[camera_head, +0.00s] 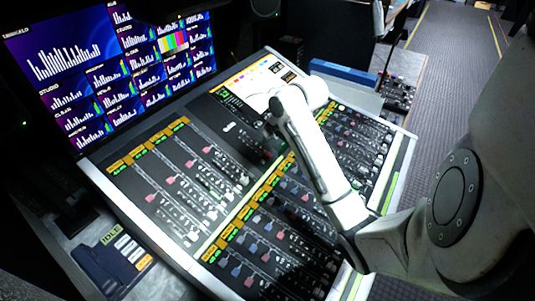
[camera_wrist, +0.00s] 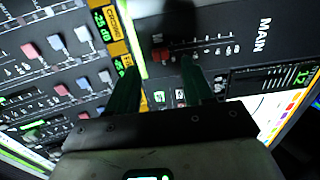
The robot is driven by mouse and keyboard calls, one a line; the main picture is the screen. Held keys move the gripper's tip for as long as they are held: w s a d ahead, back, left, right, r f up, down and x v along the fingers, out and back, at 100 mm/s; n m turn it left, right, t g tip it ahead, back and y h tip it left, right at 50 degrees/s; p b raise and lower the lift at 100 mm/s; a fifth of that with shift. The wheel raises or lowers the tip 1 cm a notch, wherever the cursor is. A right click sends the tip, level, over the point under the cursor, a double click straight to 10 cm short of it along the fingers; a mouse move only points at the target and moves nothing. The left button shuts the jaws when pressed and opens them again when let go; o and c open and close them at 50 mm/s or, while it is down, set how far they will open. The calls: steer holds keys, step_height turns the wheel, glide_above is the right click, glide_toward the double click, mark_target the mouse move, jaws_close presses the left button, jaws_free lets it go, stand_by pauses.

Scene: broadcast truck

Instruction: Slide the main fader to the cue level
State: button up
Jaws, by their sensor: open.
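The main fader's red cap (camera_wrist: 159,54) shows in the wrist view, at the left end of a short slot with scale marks (camera_wrist: 205,45). The word MAIN (camera_wrist: 263,36) is printed to the right of it on the dark panel. My gripper (camera_wrist: 160,64) is open, its two dark green fingers pointing at the panel. In the picture the cap appears between the fingertips, slightly beyond them; I cannot tell whether they touch it. No distinct cue mark is readable.
Rows of channel faders with red, white and blue caps (camera_wrist: 83,42) lie left of the main panel. Monitors (camera_head: 110,65) stand behind the console. Open floor (camera_head: 450,80) lies to the right.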

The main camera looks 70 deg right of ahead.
mark_target(268, 155)
steer(key=x, duration=0.5)
steer(key=shift+w+d+f, duration=0.1)
steer(key=shift+f, duration=0.2)
jaws_close()
stand_by(0.5)
